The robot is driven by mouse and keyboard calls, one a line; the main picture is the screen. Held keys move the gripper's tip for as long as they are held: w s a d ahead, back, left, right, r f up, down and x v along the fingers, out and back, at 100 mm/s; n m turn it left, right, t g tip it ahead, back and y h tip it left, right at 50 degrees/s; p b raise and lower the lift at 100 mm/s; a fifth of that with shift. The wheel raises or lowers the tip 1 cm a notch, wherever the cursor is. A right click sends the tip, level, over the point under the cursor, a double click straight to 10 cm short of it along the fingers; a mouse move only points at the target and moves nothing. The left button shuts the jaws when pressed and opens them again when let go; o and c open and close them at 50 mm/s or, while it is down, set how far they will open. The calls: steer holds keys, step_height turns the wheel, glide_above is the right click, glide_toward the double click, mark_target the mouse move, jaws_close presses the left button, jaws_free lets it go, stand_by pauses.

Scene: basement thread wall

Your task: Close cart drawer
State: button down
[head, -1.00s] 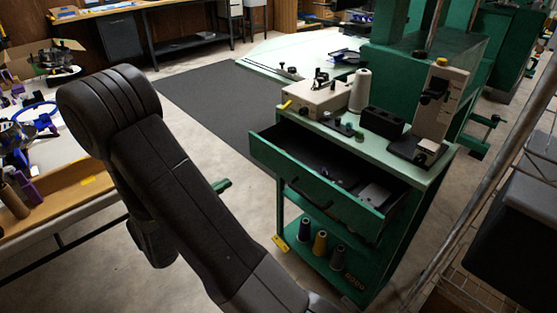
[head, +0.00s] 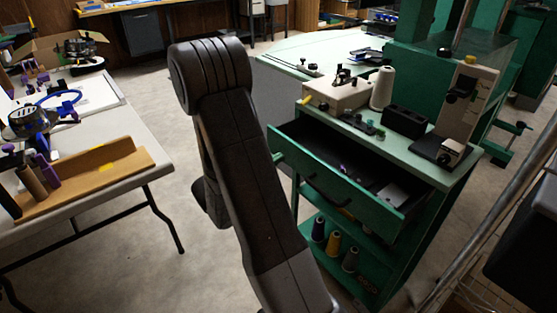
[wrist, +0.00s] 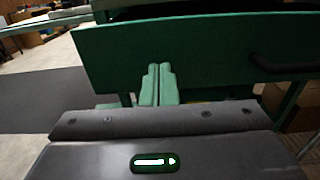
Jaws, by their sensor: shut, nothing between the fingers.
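The green cart (head: 400,265) stands right of centre in the head view. Its top drawer (head: 335,178) is pulled out, with a dark interior holding small items. In the wrist view the green drawer front (wrist: 215,50) spans the picture, with its dark handle (wrist: 285,66) to the right. My gripper (wrist: 160,70) is shut and empty, its green fingertips overlapping the left part of the drawer front. I cannot tell whether they touch it. In the head view my arm hides the gripper.
The cart top holds a beige machine (head: 336,93), a white thread cone (head: 382,88) and a black holder (head: 404,121). Thread cones (head: 333,243) stand on the lower shelf. A cluttered table (head: 150,140) is at left, with open floor between. A metal rack (head: 500,200) stands at right.

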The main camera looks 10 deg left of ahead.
mark_target(314, 150)
steer(key=shift+w+d, duration=0.4)
steer(key=shift+w, duration=0.15)
steer(key=x, duration=1.4)
steer(key=shift+s, duration=0.1)
steer(key=shift+w+d, duration=0.15)
steer(key=shift+w, duration=0.1)
steer(key=shift+r, duration=0.2)
